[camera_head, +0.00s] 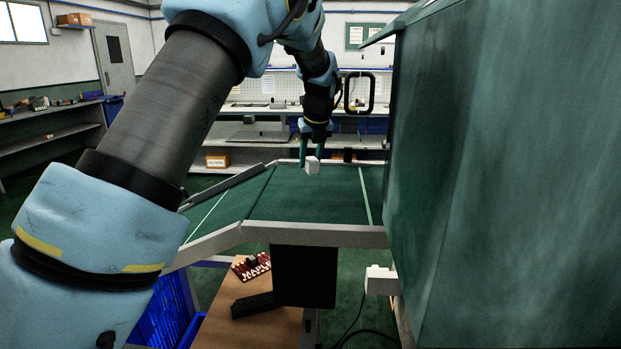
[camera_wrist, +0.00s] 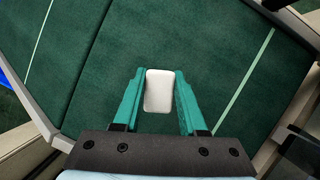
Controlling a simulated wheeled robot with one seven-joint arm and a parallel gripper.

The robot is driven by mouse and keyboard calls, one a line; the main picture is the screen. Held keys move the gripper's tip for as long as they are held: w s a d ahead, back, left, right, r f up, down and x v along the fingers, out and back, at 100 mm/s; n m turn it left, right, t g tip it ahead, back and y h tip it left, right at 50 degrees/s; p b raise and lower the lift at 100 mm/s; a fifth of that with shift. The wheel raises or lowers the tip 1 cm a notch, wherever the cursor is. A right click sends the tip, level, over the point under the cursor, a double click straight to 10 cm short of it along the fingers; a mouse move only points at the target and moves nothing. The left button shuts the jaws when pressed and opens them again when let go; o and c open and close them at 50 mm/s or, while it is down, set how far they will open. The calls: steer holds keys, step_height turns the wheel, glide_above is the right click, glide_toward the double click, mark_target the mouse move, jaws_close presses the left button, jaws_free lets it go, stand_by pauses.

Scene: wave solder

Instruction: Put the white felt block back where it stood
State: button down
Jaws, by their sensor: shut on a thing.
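The white felt block (camera_head: 312,165) is a small pale block with rounded edges. My gripper (camera_head: 311,158) is shut on it, and the block sits at the ends of the two fingers in the head view. In the wrist view the white felt block (camera_wrist: 158,90) lies between the teal fingertips of my gripper (camera_wrist: 159,92). The green panel surface (camera_wrist: 110,70) with a pale line on either side lies behind the block. I cannot tell how far the block is above that surface.
A light frame rail (camera_head: 315,235) edges the green surface at the front. A large green panel (camera_head: 500,170) fills the right side. A wooden bench (camera_head: 240,325) with a red rack (camera_head: 250,267) stands below. Shelves with a box (camera_head: 217,161) stand at the back.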

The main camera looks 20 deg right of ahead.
mark_target(311, 189)
steer(key=shift+f+p, duration=0.9)
steer(key=shift+f, duration=1.75)
steer(key=shift+c, duration=2.3)
jaws_free()
steer(key=shift+f, duration=0.1)
steer(key=shift+f, duration=0.1)
steer(key=shift+b, duration=0.55)
